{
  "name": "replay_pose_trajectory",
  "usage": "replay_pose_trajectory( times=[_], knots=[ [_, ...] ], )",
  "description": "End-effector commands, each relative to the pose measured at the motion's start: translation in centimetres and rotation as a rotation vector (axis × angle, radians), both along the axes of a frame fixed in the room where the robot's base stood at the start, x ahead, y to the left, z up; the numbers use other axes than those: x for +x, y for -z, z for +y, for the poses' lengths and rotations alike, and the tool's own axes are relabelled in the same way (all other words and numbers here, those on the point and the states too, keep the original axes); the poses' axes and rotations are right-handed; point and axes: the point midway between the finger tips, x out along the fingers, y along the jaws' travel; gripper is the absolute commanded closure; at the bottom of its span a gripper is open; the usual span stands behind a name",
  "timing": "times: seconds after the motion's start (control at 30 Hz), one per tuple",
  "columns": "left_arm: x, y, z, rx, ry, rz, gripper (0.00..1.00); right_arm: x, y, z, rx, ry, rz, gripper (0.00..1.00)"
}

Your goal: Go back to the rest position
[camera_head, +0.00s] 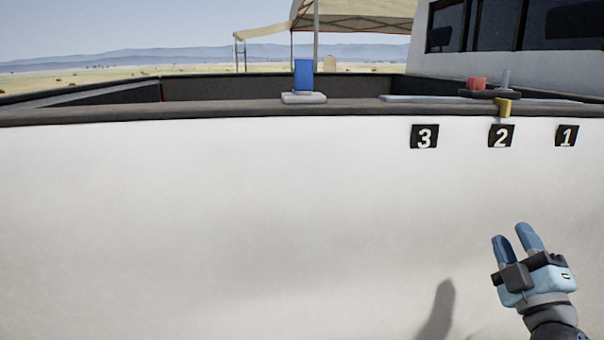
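My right gripper (516,240) is at the lower right, in front of the white side panel. Its two blue fingers point up and stand apart, with nothing between them. It is below the number plates and touches nothing that I can see. My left gripper is not in view.
A white truck side (230,210) fills the lower view. On its bed edge, a blue block (303,75) stands on a grey base (304,98). At right are a red piece (476,83), a yellow piece (503,107) and plates 3 (424,136), 2 (501,135) and 1 (567,135).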

Motion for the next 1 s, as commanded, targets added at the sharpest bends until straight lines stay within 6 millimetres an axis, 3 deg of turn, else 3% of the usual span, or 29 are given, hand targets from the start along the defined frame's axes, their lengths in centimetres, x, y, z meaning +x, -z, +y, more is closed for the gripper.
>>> replay_pose_trajectory(
  times=[0.03, 0.2, 0.3, 0.4, 0.5, 0.7, 0.97, 1.0],
  knots=[
    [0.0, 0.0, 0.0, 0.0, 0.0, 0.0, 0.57, -1.0, 4.2, -0.4, 0.154, 0.034, 0.129, 0.63],
    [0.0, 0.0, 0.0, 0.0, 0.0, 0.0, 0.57, -5.5, 16.4, -0.4, 0.54, 0.166, 0.546, 0.63],
    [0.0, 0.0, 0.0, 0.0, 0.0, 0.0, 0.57, -9.4, 22.3, 0.7, 0.704, 0.232, 0.786, 0.63],
    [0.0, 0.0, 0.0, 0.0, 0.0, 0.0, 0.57, -13.0, 26.2, 2.1, 0.813, 0.279, 0.976, 0.63],
    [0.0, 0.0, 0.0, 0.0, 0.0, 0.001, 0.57, -16.0, 28.8, 3.4, 0.886, 0.311, 1.121, 0.63],
    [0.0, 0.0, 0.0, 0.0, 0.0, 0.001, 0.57, -21.1, 32.0, 5.7, 0.985, 0.351, 1.354, 0.63],
    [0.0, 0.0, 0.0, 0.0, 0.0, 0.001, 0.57, -27.2, 34.1, 8.5, 1.078, 0.382, 1.615, 0.63],
    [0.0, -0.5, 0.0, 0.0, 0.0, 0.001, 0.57, -27.1, 34.0, 8.8, 1.08, 0.372, 1.619, 0.63]
  ],
)
